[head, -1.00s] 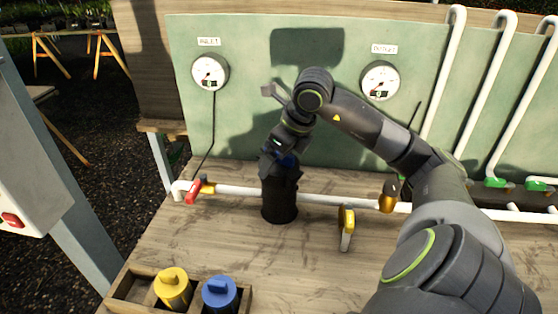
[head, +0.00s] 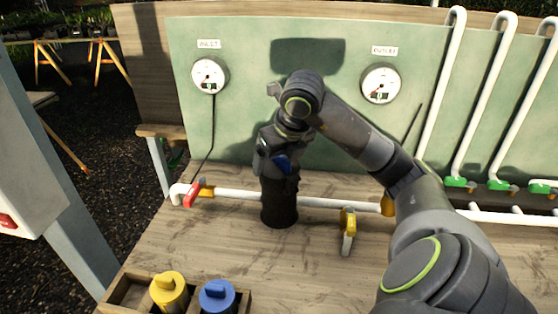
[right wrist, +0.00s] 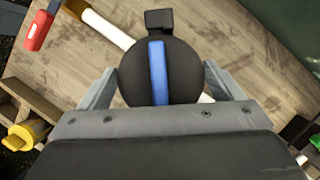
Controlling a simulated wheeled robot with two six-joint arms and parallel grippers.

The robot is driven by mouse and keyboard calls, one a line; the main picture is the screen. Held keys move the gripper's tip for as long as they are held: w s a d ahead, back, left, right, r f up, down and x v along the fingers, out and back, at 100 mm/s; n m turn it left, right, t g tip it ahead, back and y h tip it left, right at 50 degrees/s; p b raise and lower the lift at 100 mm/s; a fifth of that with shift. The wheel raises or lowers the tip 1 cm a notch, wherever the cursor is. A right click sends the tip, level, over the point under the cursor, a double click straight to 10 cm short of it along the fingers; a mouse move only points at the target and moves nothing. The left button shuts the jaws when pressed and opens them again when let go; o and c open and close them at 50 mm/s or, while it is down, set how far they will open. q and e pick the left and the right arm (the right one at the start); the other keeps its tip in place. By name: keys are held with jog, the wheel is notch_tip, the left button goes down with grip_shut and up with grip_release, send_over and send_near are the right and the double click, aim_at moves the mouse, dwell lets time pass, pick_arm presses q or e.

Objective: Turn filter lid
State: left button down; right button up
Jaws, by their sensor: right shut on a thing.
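The filter housing (head: 280,208) is a black upright cylinder on the bench, in line with the white pipe. Its round black lid (right wrist: 183,80) has a raised blue bar (right wrist: 158,72) across it and a small black block at its rim. The bar runs nearly up and down in the right wrist view. My right gripper (head: 279,173) comes down from above and is shut on the lid, with one finger on each side in the right wrist view (right wrist: 160,78). In the head view the gripper hides most of the lid. My left gripper is out of view.
A red-handled valve (head: 191,194) and a yellow-handled valve (head: 348,230) sit on the pipe (head: 238,194) either side of the housing. A wooden tray (head: 122,291) holds yellow (head: 169,292) and blue (head: 217,297) cartridges. Two gauges (head: 209,76) (head: 381,83) hang on the green panel.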

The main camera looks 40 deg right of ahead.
jog(key=o, duration=0.8)
jog(key=shift+o, duration=0.2)
jog(key=v, duration=0.7)
jog(key=shift+w+d+r, duration=0.1)
jog(key=p+v, duration=0.3)
jog(key=v, duration=0.7)
jog(key=shift+p, duration=0.4)
